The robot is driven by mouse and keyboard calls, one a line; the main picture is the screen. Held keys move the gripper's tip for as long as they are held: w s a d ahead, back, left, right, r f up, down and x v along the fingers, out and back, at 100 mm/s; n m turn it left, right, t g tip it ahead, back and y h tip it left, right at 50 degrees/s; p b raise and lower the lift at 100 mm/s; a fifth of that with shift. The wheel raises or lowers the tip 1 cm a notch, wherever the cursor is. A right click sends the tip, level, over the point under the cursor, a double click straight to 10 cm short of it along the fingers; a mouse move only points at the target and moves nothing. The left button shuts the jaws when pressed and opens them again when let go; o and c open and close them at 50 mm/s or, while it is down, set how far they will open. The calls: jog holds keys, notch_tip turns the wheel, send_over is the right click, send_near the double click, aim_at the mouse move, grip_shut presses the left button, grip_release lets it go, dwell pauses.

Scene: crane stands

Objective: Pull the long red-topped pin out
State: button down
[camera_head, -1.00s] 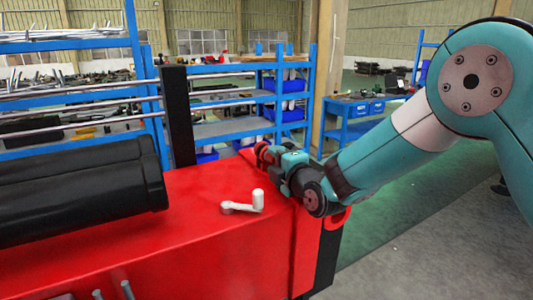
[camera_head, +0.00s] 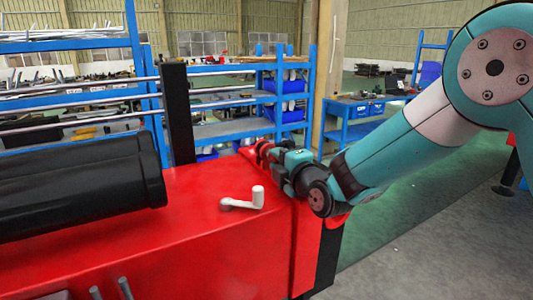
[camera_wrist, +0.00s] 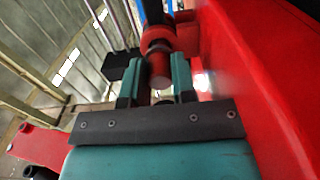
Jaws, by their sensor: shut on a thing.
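The red-topped pin shows its red round end (camera_wrist: 160,70) between my fingers in the wrist view, and a little of red (camera_head: 262,149) shows ahead of my gripper in the head view. My gripper (camera_wrist: 156,82) is shut on the red top, with one teal finger on each side. In the head view my gripper (camera_head: 273,154) lies at the far right corner of the red stand (camera_head: 200,225). The pin's shaft is hidden, so I cannot tell how far it sits in the stand.
A white crank handle (camera_head: 244,202) stands on the red top near my wrist. A black roller (camera_head: 80,185) and a black upright post (camera_head: 178,115) are to the left. Blue shelves (camera_head: 230,100) stand behind. The floor (camera_head: 430,215) on the right is open.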

jog(key=shift+b+v, duration=3.05)
jog(key=shift+v, duration=1.1)
